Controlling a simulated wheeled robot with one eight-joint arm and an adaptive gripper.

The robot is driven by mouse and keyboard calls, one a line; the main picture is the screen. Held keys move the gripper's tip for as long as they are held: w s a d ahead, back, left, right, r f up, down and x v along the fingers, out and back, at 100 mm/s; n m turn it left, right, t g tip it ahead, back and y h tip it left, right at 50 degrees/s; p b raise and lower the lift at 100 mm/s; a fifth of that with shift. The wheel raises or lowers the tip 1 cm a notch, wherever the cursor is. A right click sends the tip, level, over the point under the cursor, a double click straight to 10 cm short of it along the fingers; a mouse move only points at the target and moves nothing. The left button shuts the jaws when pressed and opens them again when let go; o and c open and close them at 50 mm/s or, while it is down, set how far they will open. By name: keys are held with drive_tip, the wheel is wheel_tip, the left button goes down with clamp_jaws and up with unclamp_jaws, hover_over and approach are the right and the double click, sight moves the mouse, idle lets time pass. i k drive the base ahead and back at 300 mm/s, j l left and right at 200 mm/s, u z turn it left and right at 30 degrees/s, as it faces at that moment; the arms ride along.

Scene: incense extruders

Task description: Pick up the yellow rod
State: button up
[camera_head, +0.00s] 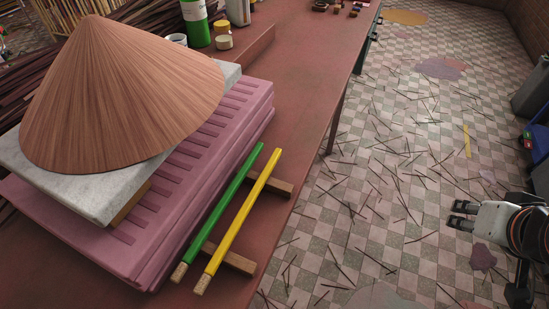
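The yellow rod (241,220) lies on two wooden supports near the right edge of the reddish table, with a pale wooden end nearest the camera. A green rod (220,208) lies beside it on the left, roughly parallel. My gripper (461,214) is at the right, out over the tiled floor and well apart from the rod. Its two dark fingers point left with a gap between them. It looks open and empty.
A pink slab stack (150,230) with a grey board (75,185) and a brown cone (120,100) stands left of the rods. Wooden supports (236,262) lie under the rods. A green bottle (195,25) and small cups stand behind. Thin sticks litter the floor.

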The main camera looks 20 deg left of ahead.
sight(214, 263)
drive_tip(key=i, duration=2.1)
drive_tip(key=i+u, duration=0.25)
drive_tip(key=u, duration=0.2)
drive_tip(key=i+l+u, duration=0.15)
drive_tip(key=u, duration=0.35)
drive_tip(key=i+l+u, duration=0.25)
drive_tip(key=u, duration=0.2)
drive_tip(key=i+u, duration=0.1)
drive_tip(key=u, duration=2.3)
